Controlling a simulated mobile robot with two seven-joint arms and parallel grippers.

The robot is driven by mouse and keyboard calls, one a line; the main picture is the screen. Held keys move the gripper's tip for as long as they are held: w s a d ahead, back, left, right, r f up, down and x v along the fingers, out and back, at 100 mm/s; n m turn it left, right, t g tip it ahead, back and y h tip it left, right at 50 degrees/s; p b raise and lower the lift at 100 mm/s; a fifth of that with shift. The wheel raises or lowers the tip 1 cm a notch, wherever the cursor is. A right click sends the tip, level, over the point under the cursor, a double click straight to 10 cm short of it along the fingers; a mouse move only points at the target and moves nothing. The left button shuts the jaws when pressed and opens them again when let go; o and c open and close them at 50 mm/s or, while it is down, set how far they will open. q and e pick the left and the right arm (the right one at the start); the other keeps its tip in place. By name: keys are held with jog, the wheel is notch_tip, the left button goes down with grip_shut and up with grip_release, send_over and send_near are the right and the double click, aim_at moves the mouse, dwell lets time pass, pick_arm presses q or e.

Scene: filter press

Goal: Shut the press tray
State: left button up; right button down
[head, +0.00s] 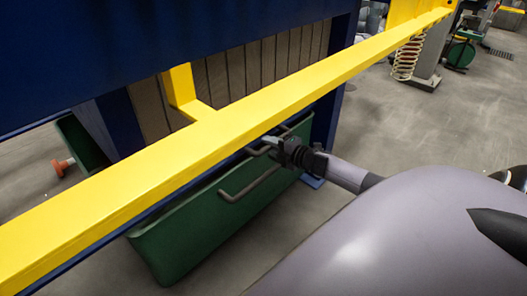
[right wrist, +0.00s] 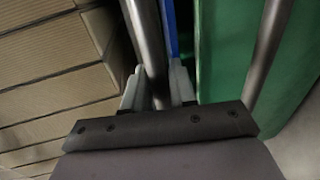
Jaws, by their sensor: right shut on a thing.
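The green press tray (head: 205,225) hangs low under the blue press, partly hidden by the yellow beam; its green wall also shows in the right wrist view (right wrist: 230,60). A grey U-shaped handle (head: 245,186) is on its outer side. My right gripper (head: 268,145) is at the tray's upper edge, beyond that handle. In the right wrist view its two pale fingers stand on either side of a grey metal bar (right wrist: 149,40), and it is shut on this bar. A second grey bar (right wrist: 268,50) runs beside the green wall there. My left gripper is not in view.
A yellow beam (head: 220,135) crosses above the tray, close to my right gripper. Ribbed press plates (head: 250,70) stand behind it. A red knob (head: 60,167) sticks out at the far left.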

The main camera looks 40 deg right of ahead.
jog(key=shift+d, duration=0.55)
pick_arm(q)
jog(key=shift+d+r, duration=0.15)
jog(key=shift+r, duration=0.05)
pick_arm(e)
jog(key=shift+d+r, duration=0.1)
jog(key=shift+d, duration=0.05)
jog(key=c, duration=1.1)
grip_release()
jog(key=shift+d, duration=0.1)
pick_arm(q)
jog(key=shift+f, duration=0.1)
pick_arm(e)
jog(key=shift+o, duration=0.2)
pick_arm(q)
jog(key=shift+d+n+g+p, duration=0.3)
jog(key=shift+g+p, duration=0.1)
jog(key=shift+p, duration=1.25)
pick_arm(e)
jog(key=v, duration=0.7)
